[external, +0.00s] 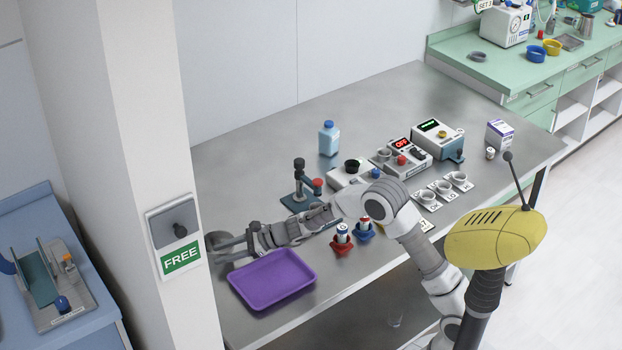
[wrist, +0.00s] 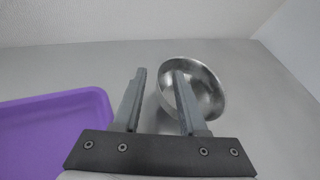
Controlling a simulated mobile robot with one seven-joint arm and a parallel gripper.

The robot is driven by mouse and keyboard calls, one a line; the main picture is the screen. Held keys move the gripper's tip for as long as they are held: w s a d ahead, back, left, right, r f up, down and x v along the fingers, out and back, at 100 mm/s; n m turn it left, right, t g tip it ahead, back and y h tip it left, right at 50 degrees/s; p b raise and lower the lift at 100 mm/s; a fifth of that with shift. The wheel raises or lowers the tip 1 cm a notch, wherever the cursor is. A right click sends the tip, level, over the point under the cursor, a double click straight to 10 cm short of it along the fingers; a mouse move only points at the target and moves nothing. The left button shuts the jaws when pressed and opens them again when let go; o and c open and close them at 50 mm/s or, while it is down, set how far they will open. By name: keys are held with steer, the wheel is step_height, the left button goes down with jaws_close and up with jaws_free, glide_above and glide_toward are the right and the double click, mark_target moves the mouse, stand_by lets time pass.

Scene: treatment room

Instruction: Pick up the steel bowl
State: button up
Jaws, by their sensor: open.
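My gripper (wrist: 159,75) is open with nothing held. Its right finger overlaps the bowl's left part in the picture, and its left finger is just outside the left rim. Whether the fingers touch the bowl, I cannot tell.
A purple tray (external: 273,279) lies close beside my gripper; it also shows at the left in the wrist view (wrist: 60,125). A stand (external: 299,190), a blue-capped bottle (external: 329,139) and red and blue holders are farther right.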

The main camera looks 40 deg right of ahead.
jaws_close()
steer(key=shift+r, duration=0.15)
